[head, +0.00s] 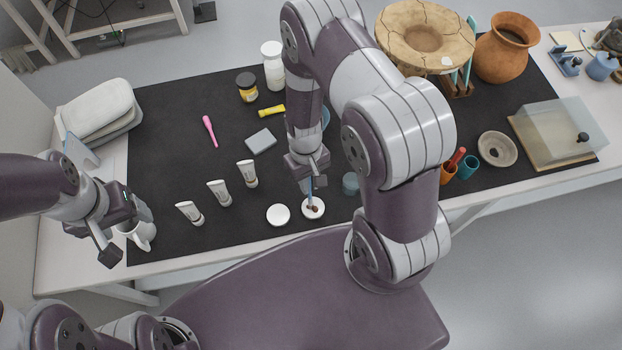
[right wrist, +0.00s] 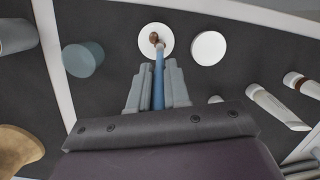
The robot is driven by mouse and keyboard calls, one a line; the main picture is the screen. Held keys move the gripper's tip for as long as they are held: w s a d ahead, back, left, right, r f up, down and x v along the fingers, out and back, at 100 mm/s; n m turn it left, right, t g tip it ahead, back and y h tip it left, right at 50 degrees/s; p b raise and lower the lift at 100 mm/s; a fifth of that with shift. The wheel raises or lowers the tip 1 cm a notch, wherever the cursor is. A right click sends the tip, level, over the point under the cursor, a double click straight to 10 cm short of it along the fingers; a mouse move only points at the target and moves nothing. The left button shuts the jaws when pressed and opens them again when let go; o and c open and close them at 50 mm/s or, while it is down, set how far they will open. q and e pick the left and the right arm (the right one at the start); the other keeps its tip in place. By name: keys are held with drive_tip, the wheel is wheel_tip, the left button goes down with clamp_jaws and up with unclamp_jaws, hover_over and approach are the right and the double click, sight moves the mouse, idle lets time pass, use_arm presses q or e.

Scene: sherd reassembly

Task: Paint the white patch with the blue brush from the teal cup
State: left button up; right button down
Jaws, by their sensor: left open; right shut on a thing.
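My right gripper (head: 308,178) is shut on the blue brush (right wrist: 158,78) and points it down. The brush's brown tip is at a small white dish (head: 313,212); in the right wrist view the tip lies over the dish (right wrist: 146,50). I cannot tell if it touches. The teal cup (head: 467,167) stands at the right with no brush visible in it. A small white patch (head: 447,61) shows on the cracked tan round vessel (head: 400,30) at the back.
A white disc (head: 278,215) lies left of the dish. A terracotta jar (head: 505,50) is beside the tan vessel. My right arm hides the mat's middle.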

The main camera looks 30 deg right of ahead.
wheel_tip(320, 180, up, 5)
drive_tip(key=p, duration=0.4)
drive_tip(key=shift+r+p, duration=0.1)
drive_tip(key=shift+p, duration=0.25)
